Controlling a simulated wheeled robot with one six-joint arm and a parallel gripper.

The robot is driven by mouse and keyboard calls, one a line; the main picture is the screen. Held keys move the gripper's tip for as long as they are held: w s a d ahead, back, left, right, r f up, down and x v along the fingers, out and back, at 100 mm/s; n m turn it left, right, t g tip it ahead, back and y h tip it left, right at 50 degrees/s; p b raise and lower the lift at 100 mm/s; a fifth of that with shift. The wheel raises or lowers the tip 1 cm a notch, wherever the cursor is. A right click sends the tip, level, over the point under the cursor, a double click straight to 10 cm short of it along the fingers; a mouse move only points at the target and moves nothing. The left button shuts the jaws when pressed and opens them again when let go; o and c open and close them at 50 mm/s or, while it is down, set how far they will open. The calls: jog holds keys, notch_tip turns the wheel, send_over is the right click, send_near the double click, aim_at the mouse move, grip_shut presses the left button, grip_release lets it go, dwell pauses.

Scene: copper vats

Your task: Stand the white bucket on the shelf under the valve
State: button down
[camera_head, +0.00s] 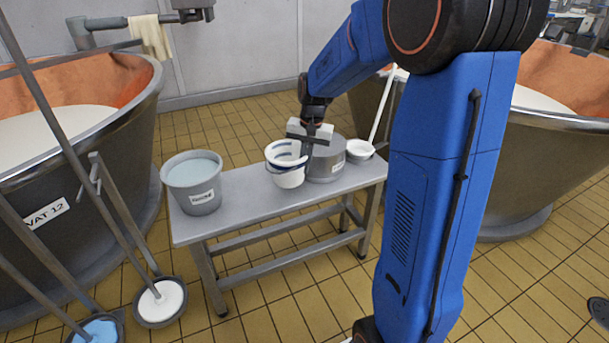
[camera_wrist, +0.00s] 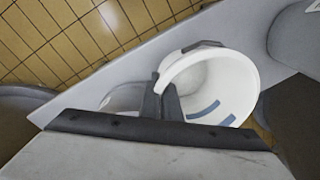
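The white bucket (camera_head: 285,178) is upright on the grey bench (camera_head: 240,205), near its middle. It has blue marks inside, which show in the wrist view (camera_wrist: 240,95). My gripper (camera_head: 308,150) is at the right side of its rim, pointing down. In the wrist view the two dark fingers (camera_wrist: 163,98) are close together, with the bucket's wall between them. The bucket's base looks to be on or just above the bench top; I cannot tell which. A pipe with a valve-like fitting (camera_head: 192,10) is at the top left. I cannot make out a shelf under it.
A grey bucket of pale liquid (camera_head: 194,200) stands on the bench's left end. A grey round container (camera_head: 328,168) and a white ladle (camera_head: 358,149) are close on the right. Copper vats flank the bench. Long-handled tools with round pans (camera_head: 161,303) are at lower left.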

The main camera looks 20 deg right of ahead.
jog(key=shift+f, duration=2.05)
jog(key=c, duration=2)
grip_release()
jog(key=shift+f, duration=0.15)
